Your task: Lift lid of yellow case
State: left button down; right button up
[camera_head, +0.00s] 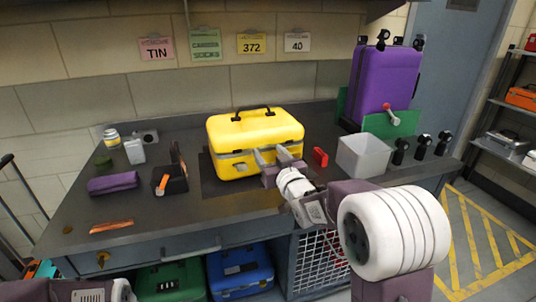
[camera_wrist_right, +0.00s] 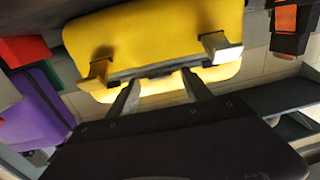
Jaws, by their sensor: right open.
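The yellow case (camera_head: 255,128) stands upright on the dark workbench, with a black handle (camera_head: 253,112) on top and a grey seam along its front. Its lid looks down. My right gripper (camera_head: 272,157) is at the front of the case, fingers apart and pointing at the seam. In the right wrist view the yellow case (camera_wrist_right: 160,35) fills the top, with a latch (camera_wrist_right: 97,70) on the left and another (camera_wrist_right: 224,50) on the right, both sticking out. My right gripper (camera_wrist_right: 158,82) is open between them, with nothing held. I cannot tell whether the fingertips touch the case. My left gripper is out of view.
Right of the case are a small red block (camera_head: 320,156), a pale open bin (camera_head: 363,158) and a purple suitcase (camera_head: 384,82) by green panels. Left are a black holder (camera_head: 171,182), a purple cloth-like roll (camera_head: 113,183) and an orange-brown strip (camera_head: 111,226). The front-left bench is mostly clear.

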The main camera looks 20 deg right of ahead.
jog(key=shift+w, duration=0.65)
grip_shut()
dwell(0.9)
